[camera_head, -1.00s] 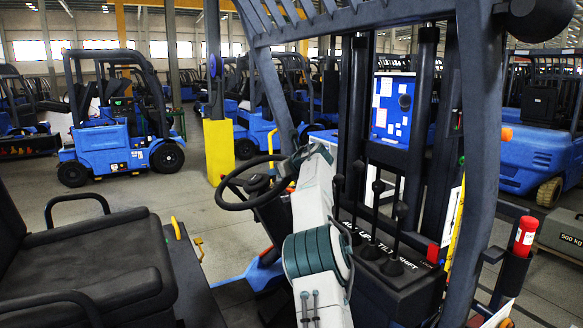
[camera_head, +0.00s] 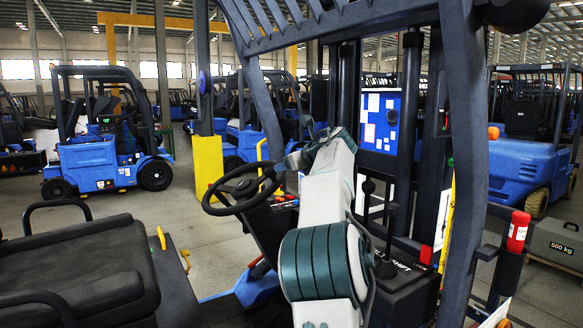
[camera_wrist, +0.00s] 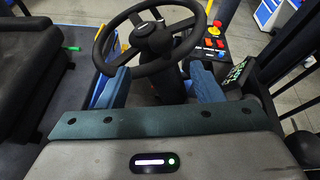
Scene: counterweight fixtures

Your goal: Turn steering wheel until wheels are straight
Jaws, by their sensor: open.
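The black steering wheel (camera_head: 241,188) stands tilted on its column in the forklift cab. My gripper (camera_wrist: 158,72) is open. Its two blue fingers lie apart on either side of the column, by the near part of the rim. I cannot tell whether they touch the rim. In the head view, my gripper (camera_head: 288,164) is at the wheel's right side, partly hidden by my arm. This forklift's road wheels are not visible.
A black seat (camera_head: 70,262) is at the left. Control levers (camera_head: 390,225) and a dark overhead-guard post (camera_head: 470,150) stand right of my arm. A button panel (camera_wrist: 212,42) is right of the wheel. Other blue forklifts (camera_head: 100,150) stand behind.

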